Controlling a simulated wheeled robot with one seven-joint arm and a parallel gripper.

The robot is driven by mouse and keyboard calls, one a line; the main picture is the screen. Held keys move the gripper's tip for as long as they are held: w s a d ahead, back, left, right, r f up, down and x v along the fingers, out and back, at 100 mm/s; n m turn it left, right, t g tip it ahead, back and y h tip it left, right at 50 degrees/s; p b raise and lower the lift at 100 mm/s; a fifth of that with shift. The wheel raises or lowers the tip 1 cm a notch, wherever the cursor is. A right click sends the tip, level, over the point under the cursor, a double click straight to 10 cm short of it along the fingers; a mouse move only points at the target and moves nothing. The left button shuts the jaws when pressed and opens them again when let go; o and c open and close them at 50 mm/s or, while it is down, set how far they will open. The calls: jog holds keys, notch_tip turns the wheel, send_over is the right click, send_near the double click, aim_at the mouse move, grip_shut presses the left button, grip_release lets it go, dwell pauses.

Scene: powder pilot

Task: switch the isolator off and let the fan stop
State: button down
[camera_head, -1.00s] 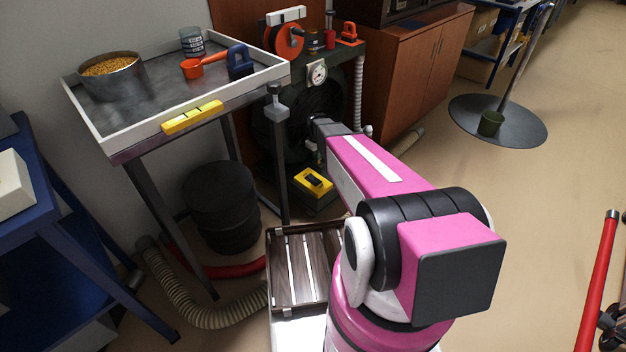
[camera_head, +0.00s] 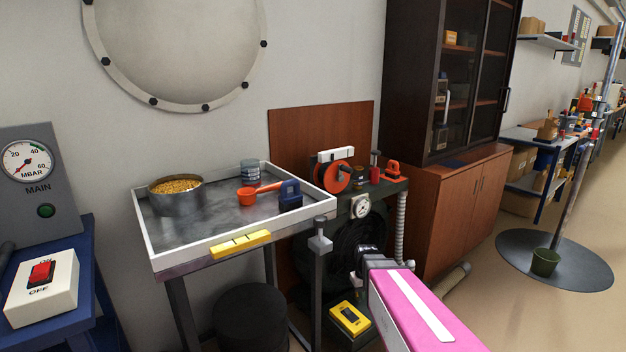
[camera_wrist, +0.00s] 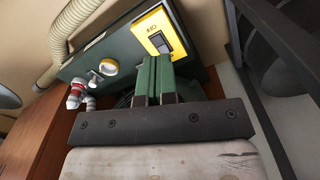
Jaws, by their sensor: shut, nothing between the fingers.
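A yellow switch plate with a dark rocker (camera_head: 350,318) is on the low green box at the foot of the fan unit. It also shows in the wrist view (camera_wrist: 160,38), with small lettering beside the rocker. The dark round fan (camera_head: 352,248) stands above it, partly hidden by my arm; I cannot tell whether it turns. My gripper (camera_wrist: 154,62) has its green fingers together and empty, just short of the yellow plate in the picture; contact is unclear. In the head view my gripper's tips are hidden. A white box with a red ON/OFF rocker (camera_head: 42,280) sits at the left.
A white-rimmed tray table (camera_head: 160,245) holds a pot of grains (camera_head: 177,195) and an orange scoop (camera_head: 250,193). A grey post (camera_head: 319,270) stands beside the fan. A MAIN gauge panel (camera_head: 35,175) is at left.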

jog(key=s+r+m, duration=0.3)
jog(key=s+r, duration=0.2)
jog(key=s, duration=0.4)
jog(key=shift+s+r, duration=0.25)
jog(key=shift+r, duration=0.1)
jog(key=shift+d, duration=0.1)
